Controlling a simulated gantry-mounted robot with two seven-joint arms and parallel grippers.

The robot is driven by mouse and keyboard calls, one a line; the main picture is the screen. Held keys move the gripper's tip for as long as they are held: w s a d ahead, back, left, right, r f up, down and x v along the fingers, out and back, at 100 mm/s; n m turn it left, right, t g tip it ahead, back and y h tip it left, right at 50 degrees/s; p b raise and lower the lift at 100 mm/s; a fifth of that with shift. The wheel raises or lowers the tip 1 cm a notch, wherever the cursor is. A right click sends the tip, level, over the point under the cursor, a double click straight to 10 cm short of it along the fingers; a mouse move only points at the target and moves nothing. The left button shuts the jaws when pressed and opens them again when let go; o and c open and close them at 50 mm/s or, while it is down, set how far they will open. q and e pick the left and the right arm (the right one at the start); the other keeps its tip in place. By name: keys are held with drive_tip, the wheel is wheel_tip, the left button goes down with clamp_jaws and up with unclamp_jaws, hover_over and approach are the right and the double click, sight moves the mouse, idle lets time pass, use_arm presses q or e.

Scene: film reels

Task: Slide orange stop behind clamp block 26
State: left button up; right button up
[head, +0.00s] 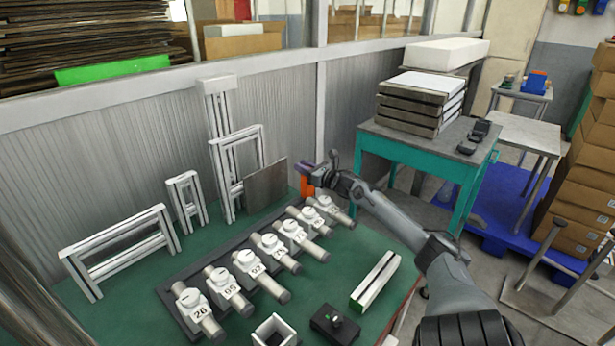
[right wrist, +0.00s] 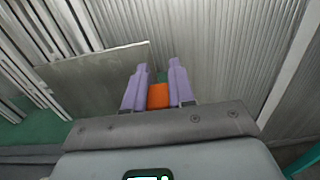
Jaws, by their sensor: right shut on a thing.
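The orange stop (head: 307,187) is at the far end of the green bench, beyond the row of clamp blocks. My right gripper (head: 314,172) is shut on it. In the right wrist view the stop (right wrist: 158,96) sits between the two purple fingers (right wrist: 157,84). Whether it touches the bench is unclear. Clamp block 26 (head: 197,312) is at the near left end of the row, far from the gripper. Its white body carries the number 26 and a grey cylinder points to the front right. My left gripper is not in view.
Several similar clamp blocks (head: 258,270) stand on the dark rail between block 26 and my gripper. White frames (head: 125,243) and a grey plate (head: 265,186) stand behind the row. A white-and-green bar (head: 375,279), a black box (head: 335,326) and a small open box (head: 274,331) lie in front.

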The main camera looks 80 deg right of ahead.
clamp_jaws()
drive_tip(key=shift+a, duration=0.1)
